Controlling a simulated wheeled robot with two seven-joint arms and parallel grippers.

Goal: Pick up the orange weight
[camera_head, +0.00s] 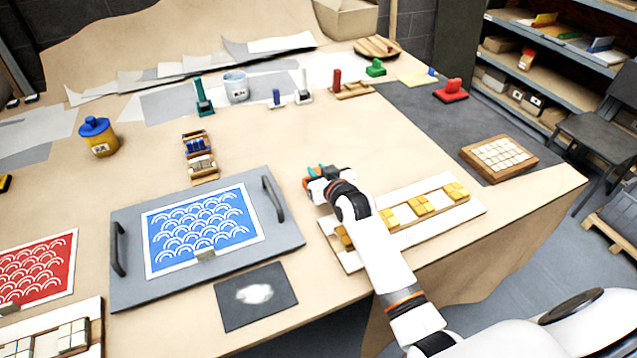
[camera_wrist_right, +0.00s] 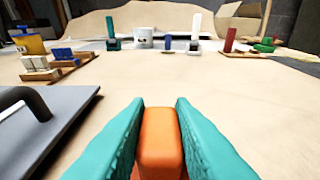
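The orange weight (camera_wrist_right: 160,138) is a small block with rounded edges, seen at the bottom middle of the right wrist view. The teal fingers of my right gripper (camera_wrist_right: 160,112) lie along its two sides with no clear gap, so the gripper appears shut on it. In the head view my right gripper (camera_head: 318,171) is low over the table, right of the grey board, and mostly hides the weight. I cannot tell whether the weight touches the table. My left gripper is not in view.
The grey board (camera_head: 285,236) with a blue patterned panel (camera_head: 203,226) and black handles lies left of the gripper. A pale strip with yellow tiles (camera_head: 420,205) lies under my right arm. Several stamps and a white cup (camera_head: 237,87) stand farther back.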

